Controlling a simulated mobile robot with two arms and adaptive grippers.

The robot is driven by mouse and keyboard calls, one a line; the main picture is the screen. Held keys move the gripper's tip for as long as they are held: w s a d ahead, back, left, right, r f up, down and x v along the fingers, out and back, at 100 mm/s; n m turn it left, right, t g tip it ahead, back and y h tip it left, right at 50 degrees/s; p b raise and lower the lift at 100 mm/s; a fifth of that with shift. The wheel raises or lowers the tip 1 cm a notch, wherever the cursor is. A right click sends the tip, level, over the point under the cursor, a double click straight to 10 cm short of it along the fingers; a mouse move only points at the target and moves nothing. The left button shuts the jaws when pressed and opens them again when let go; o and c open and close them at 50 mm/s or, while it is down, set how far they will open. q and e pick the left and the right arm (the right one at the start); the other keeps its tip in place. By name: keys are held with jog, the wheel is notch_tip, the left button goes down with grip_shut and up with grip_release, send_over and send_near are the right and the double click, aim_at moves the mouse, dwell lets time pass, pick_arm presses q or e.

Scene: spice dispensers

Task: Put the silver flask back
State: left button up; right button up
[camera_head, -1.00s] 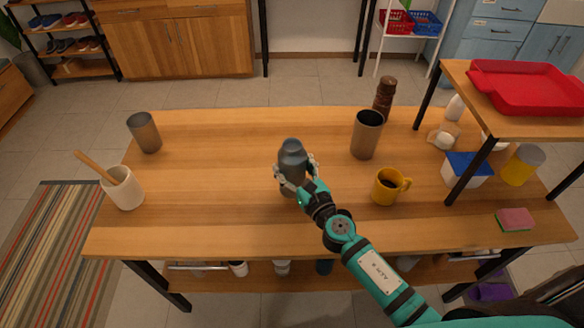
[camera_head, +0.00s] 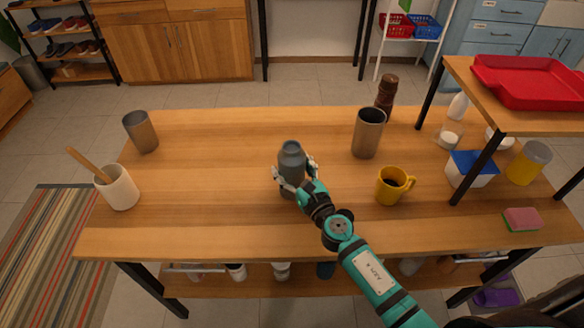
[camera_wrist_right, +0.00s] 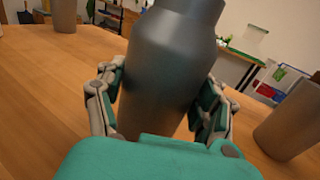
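The silver flask (camera_head: 291,161) is a grey metal bottle with a narrower neck and cap. It stands upright at the middle of the wooden table (camera_head: 230,221). My right gripper (camera_head: 297,183) has its fingers on both sides of the flask, low on its body. In the right wrist view the flask (camera_wrist_right: 170,65) fills the space between the fingers (camera_wrist_right: 160,105), which appear to press on its sides. The flask's base is hidden, so I cannot tell whether it touches the table. My left gripper is not in view.
A steel cup (camera_head: 140,131) and a white crock with a wooden utensil (camera_head: 118,189) stand at left. A taller steel cup (camera_head: 367,134), a yellow mug (camera_head: 391,186) and a brown grinder (camera_head: 385,95) stand at right. A raised shelf holds a red tray (camera_head: 530,83).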

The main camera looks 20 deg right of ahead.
jog(key=o, duration=0.3)
jog(key=shift+r, duration=0.15)
jog(key=shift+s, duration=0.15)
jog(key=s+d+b, duration=0.2)
jog(key=s, duration=0.9)
jog(key=shift+s, duration=0.25)
